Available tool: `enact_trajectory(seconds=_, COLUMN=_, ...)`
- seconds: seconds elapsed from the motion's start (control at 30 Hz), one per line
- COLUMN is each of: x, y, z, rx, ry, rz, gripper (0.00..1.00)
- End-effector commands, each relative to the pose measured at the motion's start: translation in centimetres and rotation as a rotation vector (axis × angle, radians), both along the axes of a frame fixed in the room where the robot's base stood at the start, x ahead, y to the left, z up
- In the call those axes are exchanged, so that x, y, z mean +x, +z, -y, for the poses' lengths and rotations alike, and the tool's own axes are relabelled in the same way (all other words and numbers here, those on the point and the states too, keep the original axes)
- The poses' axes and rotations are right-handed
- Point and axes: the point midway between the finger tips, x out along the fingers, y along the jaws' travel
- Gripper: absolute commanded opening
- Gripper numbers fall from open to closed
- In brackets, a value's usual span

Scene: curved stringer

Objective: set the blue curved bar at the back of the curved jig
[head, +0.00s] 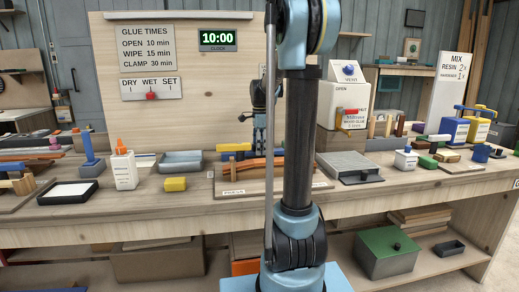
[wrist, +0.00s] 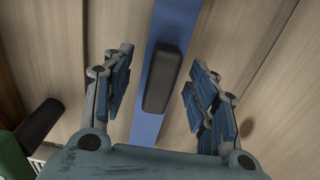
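In the wrist view a blue bar (wrist: 149,122) runs up and down the picture over pale wood, with a dark grey block (wrist: 164,78) on top of it. My gripper (wrist: 158,92) is open, with one finger on each side of the bar and block; both fingers look apart from them. In the head view the jig board (head: 225,187) lies at the middle of the bench, with orange curved strips (head: 248,164) on it. My arm hides its right part. I cannot tell the blue bar for certain in the head view.
A yellow block (head: 175,184) and a white glue bottle (head: 124,170) stand left of the jig, a grey tray (head: 181,163) behind them. A grey metal plate (head: 350,168) lies to the right. A green object (wrist: 12,158) with a black cylinder shows at the wrist view's left edge.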

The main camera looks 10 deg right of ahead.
Motion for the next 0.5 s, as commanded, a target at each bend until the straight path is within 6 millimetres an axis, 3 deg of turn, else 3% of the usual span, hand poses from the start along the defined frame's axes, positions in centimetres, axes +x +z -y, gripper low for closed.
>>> enact_trajectory(seconds=0.27, x=0.0, y=0.5, z=0.0, rx=0.0, ry=0.0, rz=0.0, gripper=0.53)
enact_trajectory(seconds=0.5, x=0.0, y=3.7, z=-0.1, rx=0.0, ry=0.0, rz=0.0, gripper=0.53)
